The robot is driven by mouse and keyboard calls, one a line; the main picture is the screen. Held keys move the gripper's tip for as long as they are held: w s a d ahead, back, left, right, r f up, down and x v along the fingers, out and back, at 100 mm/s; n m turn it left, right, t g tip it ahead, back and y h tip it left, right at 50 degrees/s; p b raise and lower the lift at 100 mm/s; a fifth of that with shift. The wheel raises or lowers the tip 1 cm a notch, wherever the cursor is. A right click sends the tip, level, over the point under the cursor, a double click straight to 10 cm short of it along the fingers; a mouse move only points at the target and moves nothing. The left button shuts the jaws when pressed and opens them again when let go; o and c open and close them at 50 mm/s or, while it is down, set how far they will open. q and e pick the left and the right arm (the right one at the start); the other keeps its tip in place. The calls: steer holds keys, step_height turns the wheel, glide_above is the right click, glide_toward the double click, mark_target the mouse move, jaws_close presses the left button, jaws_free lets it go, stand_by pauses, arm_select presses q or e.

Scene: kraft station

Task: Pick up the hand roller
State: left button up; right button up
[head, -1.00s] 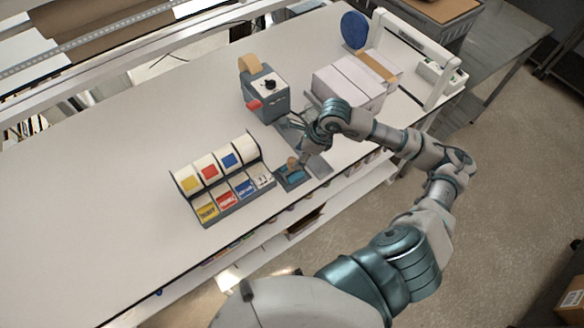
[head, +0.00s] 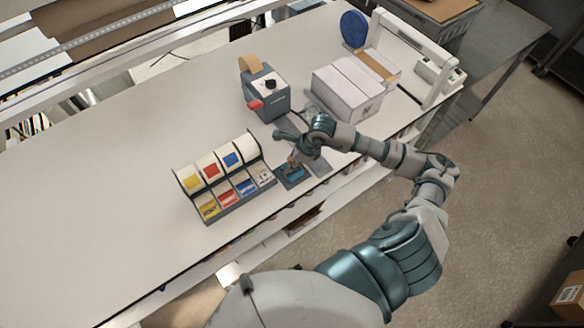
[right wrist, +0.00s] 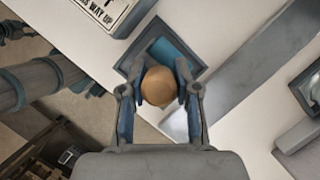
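The hand roller (head: 291,159) stands in a small dark tray (head: 284,183) at the front edge of the bench, its wooden handle pointing up. In the right wrist view the round end of the handle (right wrist: 160,86) sits between my right gripper's fingers (right wrist: 160,95), with the pads against its two sides. The blue roller part (right wrist: 172,54) shows beyond it, within the tray. My right gripper (head: 291,145) is at the handle's top in the head view and hides part of it. My left gripper is not in view.
A label dispenser (head: 222,178) with coloured labels stands left of the tray. A grey tape machine (head: 265,92) is behind it. White boxes (head: 347,88) stand at the back right, near a white-framed device (head: 420,55). The left of the bench is clear.

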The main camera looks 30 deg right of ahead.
jaws_close()
steer(key=shift+w+r, duration=0.1)
steer(key=shift+r, duration=0.35)
step_height(320, 180, up, 2)
steer(key=shift+r+b, duration=0.15)
steer(key=shift+b, duration=0.5)
steer(key=s+d+r+b, duration=0.1)
steer(key=s+d+b, duration=0.2)
steer(key=s+d, duration=0.6)
steer(key=s, duration=0.4)
steer(key=shift+d+r+b, duration=0.3)
steer(key=shift+d+r, duration=0.1)
